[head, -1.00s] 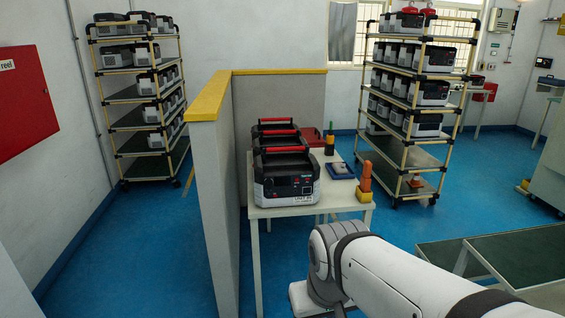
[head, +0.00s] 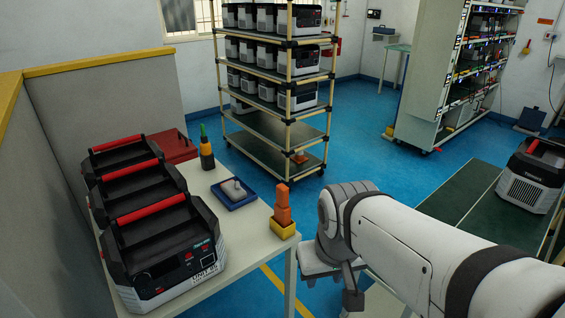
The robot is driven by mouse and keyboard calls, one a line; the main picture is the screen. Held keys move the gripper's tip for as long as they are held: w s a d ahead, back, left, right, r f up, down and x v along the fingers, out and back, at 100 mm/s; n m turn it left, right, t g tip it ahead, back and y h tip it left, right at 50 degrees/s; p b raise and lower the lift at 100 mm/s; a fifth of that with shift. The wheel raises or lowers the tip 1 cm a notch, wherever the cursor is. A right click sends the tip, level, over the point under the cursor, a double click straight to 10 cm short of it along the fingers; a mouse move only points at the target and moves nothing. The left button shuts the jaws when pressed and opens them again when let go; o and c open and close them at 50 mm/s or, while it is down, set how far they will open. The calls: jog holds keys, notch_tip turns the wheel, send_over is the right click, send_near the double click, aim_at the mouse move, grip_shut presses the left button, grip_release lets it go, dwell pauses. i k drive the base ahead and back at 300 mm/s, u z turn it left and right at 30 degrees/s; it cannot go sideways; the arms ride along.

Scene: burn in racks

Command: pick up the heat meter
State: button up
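No object is clearly marked as the heat meter. Small items on the white table (head: 255,237) are an orange upright object (head: 283,205) in a yellow holder (head: 283,230), a pale grey object (head: 233,188) on a blue tray (head: 240,203), and a dark, green-topped upright item (head: 206,150). Which of them is the heat meter I cannot tell. My arm reaches in from the lower right. A dark end piece, seemingly part of my gripper (head: 352,299), hangs right of the table, apart from these items. Its fingers are not clear.
Several black-and-grey units with red handles (head: 165,255) fill the table's left side, by a yellow-capped partition (head: 95,62). A red case (head: 172,146) lies behind. A wheeled rack (head: 285,150) stands beyond. A green-topped bench (head: 450,190) with another unit (head: 532,178) is right.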

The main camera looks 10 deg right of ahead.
aim_at(281, 208)
jog(key=z, duration=0.35)
jog(key=i, duration=0.9)
jog(key=z, duration=0.35)
jog(key=k, duration=0.6)
jog(key=z, duration=0.2)
jog(key=i, duration=0.6)
jog(key=u, duration=0.15)
